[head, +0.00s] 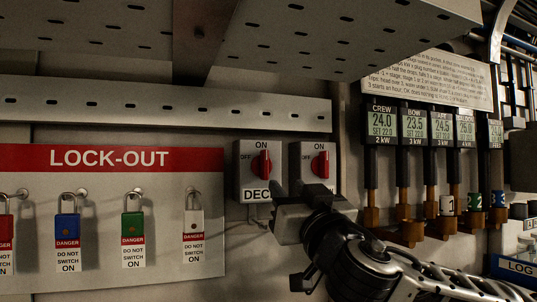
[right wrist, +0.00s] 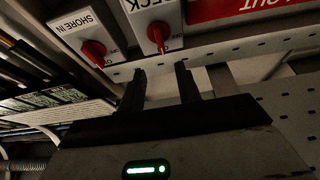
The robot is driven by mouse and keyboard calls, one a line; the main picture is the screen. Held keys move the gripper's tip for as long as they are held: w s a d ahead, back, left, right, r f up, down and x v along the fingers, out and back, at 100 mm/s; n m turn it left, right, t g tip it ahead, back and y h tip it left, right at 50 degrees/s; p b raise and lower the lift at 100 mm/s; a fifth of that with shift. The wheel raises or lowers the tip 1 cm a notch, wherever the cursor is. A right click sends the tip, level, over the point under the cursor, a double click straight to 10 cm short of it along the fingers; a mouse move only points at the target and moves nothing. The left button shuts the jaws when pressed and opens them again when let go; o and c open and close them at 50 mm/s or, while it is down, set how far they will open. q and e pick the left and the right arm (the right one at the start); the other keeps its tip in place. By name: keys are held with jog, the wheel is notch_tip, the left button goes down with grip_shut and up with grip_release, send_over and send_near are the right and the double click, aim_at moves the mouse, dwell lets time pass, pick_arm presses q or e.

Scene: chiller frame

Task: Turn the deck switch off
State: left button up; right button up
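The deck switch (head: 245,173) is a grey box with a red knob (head: 262,164), ON marked at the top and OFF at the left. The knob stands upright, towards ON. My right gripper (head: 287,190) is just below and right of it, covering the end of its label. In the right wrist view the picture is turned over; the deck switch (right wrist: 145,8) and its knob (right wrist: 157,36) show beyond the fingertips. The two fingers (right wrist: 160,68) are apart with nothing between them, and the knob lies a little ahead of the gap. My left gripper is not in view.
A like switch (head: 305,165), labelled SHORE IN in the right wrist view (right wrist: 80,35), stands close to the right. A LOCK-OUT board (head: 110,185) with padlocks hangs to the left. Metering units (head: 412,125) are on the right. A perforated rail (head: 160,108) runs above.

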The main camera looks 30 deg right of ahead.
aim_at(267, 164)
jog(key=p+x, duration=0.3)
jog(key=x, duration=0.8)
jog(key=shift+w+f, duration=0.1)
jog(key=shift+w, duration=0.1)
grip_shut()
